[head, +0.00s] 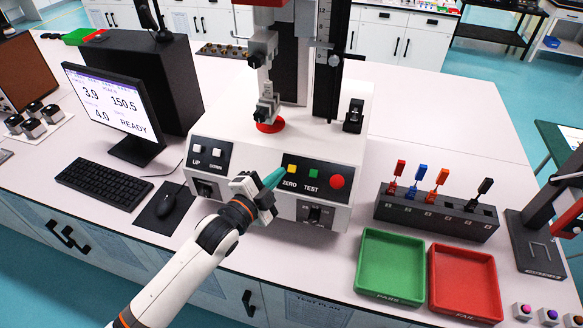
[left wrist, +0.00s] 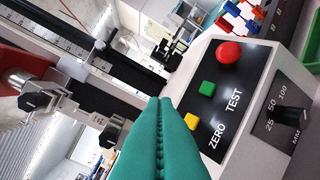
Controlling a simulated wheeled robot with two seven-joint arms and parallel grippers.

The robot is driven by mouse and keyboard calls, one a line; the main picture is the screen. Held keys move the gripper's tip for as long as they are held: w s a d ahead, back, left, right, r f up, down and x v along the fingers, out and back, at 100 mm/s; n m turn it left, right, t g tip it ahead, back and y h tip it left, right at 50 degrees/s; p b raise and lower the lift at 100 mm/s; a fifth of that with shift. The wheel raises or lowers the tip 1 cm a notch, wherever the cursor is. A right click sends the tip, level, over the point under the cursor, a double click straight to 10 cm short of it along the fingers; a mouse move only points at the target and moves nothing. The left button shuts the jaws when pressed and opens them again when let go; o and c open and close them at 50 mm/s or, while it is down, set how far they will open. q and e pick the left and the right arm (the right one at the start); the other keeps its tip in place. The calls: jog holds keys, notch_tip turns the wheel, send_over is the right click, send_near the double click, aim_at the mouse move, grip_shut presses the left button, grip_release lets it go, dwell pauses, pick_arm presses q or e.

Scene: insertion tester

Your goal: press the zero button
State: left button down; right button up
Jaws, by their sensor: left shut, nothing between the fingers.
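The insertion tester (head: 270,170) is a white machine with a dark sloped front panel. Its yellow ZERO button (head: 291,169) sits left of the green TEST button (head: 314,174) and the red round button (head: 337,181). My left gripper (head: 280,173) is shut and empty, its teal fingertips just left of the yellow button. In the left wrist view the closed teal fingers (left wrist: 166,102) lie beside the yellow button (left wrist: 192,121), with the green button (left wrist: 207,88) beyond. I cannot tell whether the fingertips touch the yellow button. My right gripper is out of view.
UP and DOWN buttons (head: 216,153) are on the panel's left. A monitor (head: 112,105), keyboard (head: 92,185) and mouse (head: 167,205) stand left. Right are a black holder (head: 436,215) with coloured parts, a green PASS tray (head: 362,265) and a red tray (head: 463,249).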

aim_at(292, 169)
pick_arm(q)
jog(key=shift+w+d+r+m, duration=0.15)
jog(key=shift+w+r+m, duration=0.05)
jog(key=shift+r+m, duration=0.15)
jog(key=w+d+f+b, duration=0.2)
jog(key=w+f+b, duration=0.4)
jog(key=b, duration=0.2)
jog(key=shift+f, duration=0.15)
dwell(1.9)
jog(key=shift+w+d+f+b, duration=0.1)
jog(key=shift+w+f+b, duration=0.15)
jog(key=shift+b, duration=0.15)
